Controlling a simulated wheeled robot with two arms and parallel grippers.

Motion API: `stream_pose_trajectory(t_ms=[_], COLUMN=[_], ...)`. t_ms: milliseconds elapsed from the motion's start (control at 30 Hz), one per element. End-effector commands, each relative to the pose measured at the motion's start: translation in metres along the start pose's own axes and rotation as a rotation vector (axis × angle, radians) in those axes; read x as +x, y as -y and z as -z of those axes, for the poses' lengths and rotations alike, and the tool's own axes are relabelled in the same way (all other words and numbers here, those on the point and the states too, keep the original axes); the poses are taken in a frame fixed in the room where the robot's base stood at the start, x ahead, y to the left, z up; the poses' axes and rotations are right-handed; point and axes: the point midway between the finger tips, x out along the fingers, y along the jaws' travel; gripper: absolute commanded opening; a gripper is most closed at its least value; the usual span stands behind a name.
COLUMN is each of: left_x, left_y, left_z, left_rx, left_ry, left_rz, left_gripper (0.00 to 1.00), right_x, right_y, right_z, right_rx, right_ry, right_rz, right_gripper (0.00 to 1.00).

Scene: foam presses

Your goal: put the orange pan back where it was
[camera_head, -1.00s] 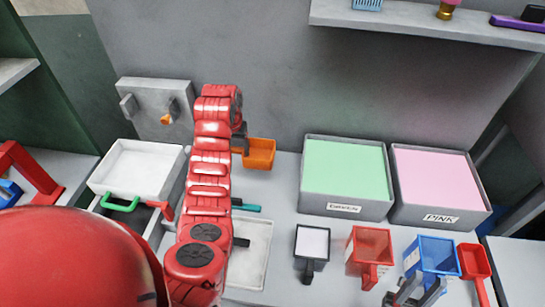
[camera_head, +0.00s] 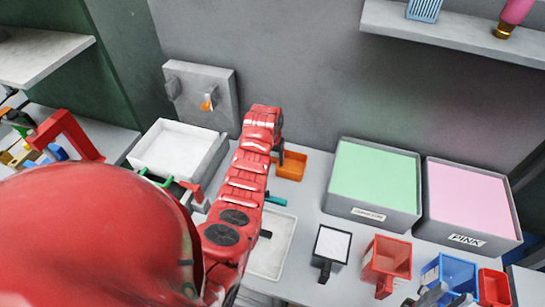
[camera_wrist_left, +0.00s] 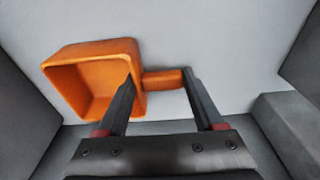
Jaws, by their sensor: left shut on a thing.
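The orange pan (camera_head: 291,166) is near the back wall, left of the green tray. It also shows in the left wrist view (camera_wrist_left: 93,80), its hollow square box facing the camera. My left gripper (camera_head: 281,155) is at its handle. In the left wrist view the handle (camera_wrist_left: 163,79) lies between the two fingers (camera_wrist_left: 162,82), one beside the box and one at the handle's end. I cannot tell whether the pan touches the counter. My right gripper (camera_head: 432,295) shows in part at the bottom, near the blue pan; its fingers are unclear.
Trays of green (camera_head: 375,177) and pink (camera_head: 468,196) foam stand at the back right. White (camera_head: 333,244), red (camera_head: 388,258) and blue (camera_head: 450,270) pans stand before them. A shelf (camera_head: 455,28) overhangs upper right.

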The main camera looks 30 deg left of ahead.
Motion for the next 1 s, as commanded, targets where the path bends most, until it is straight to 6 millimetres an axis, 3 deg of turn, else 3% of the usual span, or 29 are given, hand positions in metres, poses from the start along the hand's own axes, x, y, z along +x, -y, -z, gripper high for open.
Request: stream_pose_trajectory(t_ms=[200,233,400,800,1000], left_x=[0.004,0.004,0.003,-0.002,-0.023], left_y=[0.0,0.0,0.0,0.0,0.0], left_z=[-0.001,-0.001,-0.001,0.001,0.001], left_rx=[0.0,0.0,0.0,0.0,0.0], left_ry=[0.0,0.0,0.0,-0.002,-0.003], left_rz=[0.0,0.0,0.0,0.0,0.0], left_gripper=[0.0,0.71,0.99,0.99,0.99], right_x=[-0.004,-0.004,-0.003,-0.002,-0.013], right_y=[0.0,0.0,0.0,0.0,0.001], right_z=[-0.001,-0.001,-0.001,0.0,-0.002], right_rx=[0.0,0.0,0.0,0.0,0.0], right_ry=[0.0,0.0,0.0,0.0,0.0], right_rz=[0.0,0.0,0.0,0.0,0.0], right_gripper=[0.34,0.34,0.34,0.34,0.34])
